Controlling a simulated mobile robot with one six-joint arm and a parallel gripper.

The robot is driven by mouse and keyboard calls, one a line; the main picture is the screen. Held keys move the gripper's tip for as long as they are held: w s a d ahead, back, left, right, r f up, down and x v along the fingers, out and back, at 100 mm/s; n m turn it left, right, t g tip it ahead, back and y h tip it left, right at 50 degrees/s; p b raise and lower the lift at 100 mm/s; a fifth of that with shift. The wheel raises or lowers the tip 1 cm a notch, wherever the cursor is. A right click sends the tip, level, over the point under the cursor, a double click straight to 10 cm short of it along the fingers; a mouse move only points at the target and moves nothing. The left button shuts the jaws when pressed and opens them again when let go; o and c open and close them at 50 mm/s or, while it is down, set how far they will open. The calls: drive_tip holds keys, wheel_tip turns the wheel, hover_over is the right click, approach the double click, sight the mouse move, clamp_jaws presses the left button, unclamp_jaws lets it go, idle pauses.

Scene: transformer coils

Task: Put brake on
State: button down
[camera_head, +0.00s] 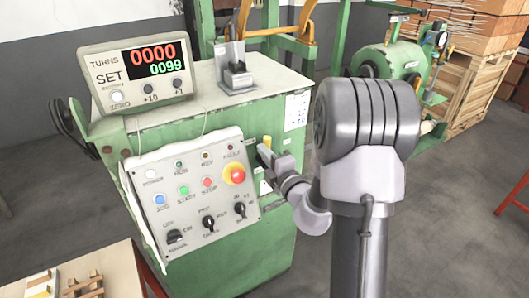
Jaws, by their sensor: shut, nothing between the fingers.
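My gripper (265,153) is in front of the green machine's (240,240) side, just right of the sloped control panel. It is small in the picture and partly hidden by my own arm; it is shut with nothing in it. A small yellow part (267,142) shows right by the fingertips; I cannot tell whether they touch it. A grey lever in a metal bracket (236,76) stands upright on the machine's top. No readable label shows which part is the brake.
The control panel (190,195) carries lamps, buttons, knobs and a red emergency stop (234,174). A counter box (140,70) reads 0000 over 0099. A wooden table (85,280) is at the lower left. Another green machine (400,60) and crates (480,85) stand at the back right.

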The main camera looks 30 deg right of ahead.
drive_tip(key=shift+r, duration=0.15)
drive_tip(key=m+p, duration=0.1)
drive_tip(key=p, duration=0.1)
drive_tip(key=d+m+p, duration=0.1)
drive_tip(key=p, duration=0.2)
drive_tip(key=shift+d+r, duration=0.3)
drive_tip(key=shift+r, duration=0.1)
drive_tip(key=d+f+m+p, duration=0.3)
drive_tip(key=d+m+p, duration=0.4)
drive_tip(key=p, duration=0.5)
drive_tip(key=shift+m, duration=0.9)
drive_tip(key=shift+f, duration=0.1)
